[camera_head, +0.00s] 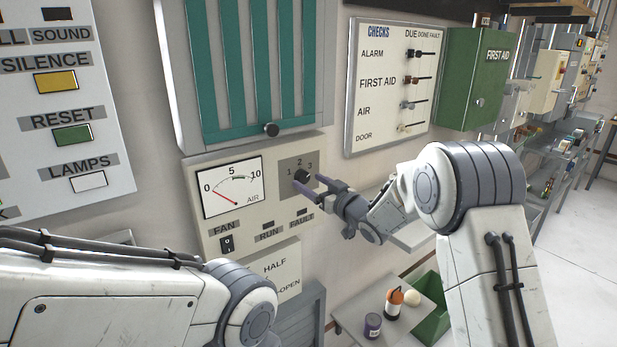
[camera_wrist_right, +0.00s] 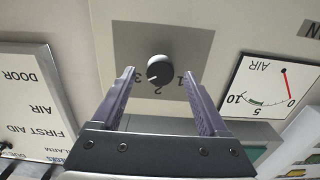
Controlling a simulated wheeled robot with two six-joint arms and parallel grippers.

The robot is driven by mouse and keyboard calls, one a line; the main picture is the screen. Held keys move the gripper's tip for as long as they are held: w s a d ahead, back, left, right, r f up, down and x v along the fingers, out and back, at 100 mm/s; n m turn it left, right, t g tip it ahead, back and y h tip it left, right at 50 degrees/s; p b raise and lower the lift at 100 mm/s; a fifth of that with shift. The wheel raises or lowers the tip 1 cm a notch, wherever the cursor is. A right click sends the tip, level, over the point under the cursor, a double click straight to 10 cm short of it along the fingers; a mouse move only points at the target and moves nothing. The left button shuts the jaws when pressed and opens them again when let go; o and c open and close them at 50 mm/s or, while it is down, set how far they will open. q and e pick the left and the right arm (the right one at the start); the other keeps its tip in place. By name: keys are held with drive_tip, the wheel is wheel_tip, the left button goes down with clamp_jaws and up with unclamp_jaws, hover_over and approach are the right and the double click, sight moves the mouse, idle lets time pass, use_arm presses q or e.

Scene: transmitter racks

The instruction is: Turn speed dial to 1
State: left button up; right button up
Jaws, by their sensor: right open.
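The speed dial (camera_head: 302,175) is a dark round knob on a grey square of the fan panel, with 1, 2 and 3 printed around it. In the right wrist view, upside down, the dial (camera_wrist_right: 159,70) has a white mark that points toward the 3. My right gripper (camera_head: 308,183) is open in front of the dial. Its fingers (camera_wrist_right: 160,80) stand either side of the dial in the wrist view, and no contact with it shows. My left arm (camera_head: 130,295) comes in low at the left; its gripper is out of view.
The fan panel (camera_head: 208,240) also has an air gauge (camera_head: 231,187) and a fan switch (camera_head: 228,243). A green-slatted unit (camera_head: 245,70) with a black knob is just above. A checks board (camera_head: 392,85) and first aid box (camera_head: 482,85) are to the right. A shelf with bottles is below.

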drive_tip(key=shift+w+a, duration=0.45)
drive_tip(key=shift+w, duration=0.15)
clamp_jaws()
drive_tip(key=shift+f+n+b, duration=0.15)
drive_tip(key=shift+n+b, duration=0.35)
drive_tip(key=shift+b, duration=0.2)
drive_tip(key=n+b, duration=1)
drive_tip(key=b, duration=0.2)
drive_tip(key=shift+d, duration=0.1)
drive_tip(key=n+b, duration=0.5)
drive_tip(key=n, duration=0.1)
drive_tip(key=n+b, duration=0.3)
drive_tip(key=n, duration=0.1)
drive_tip(key=shift+n, duration=0.3)
drive_tip(key=shift+r+n+b, duration=0.25)
drive_tip(key=shift+n+b, duration=0.4)
drive_tip(key=shift+n, duration=0.45)
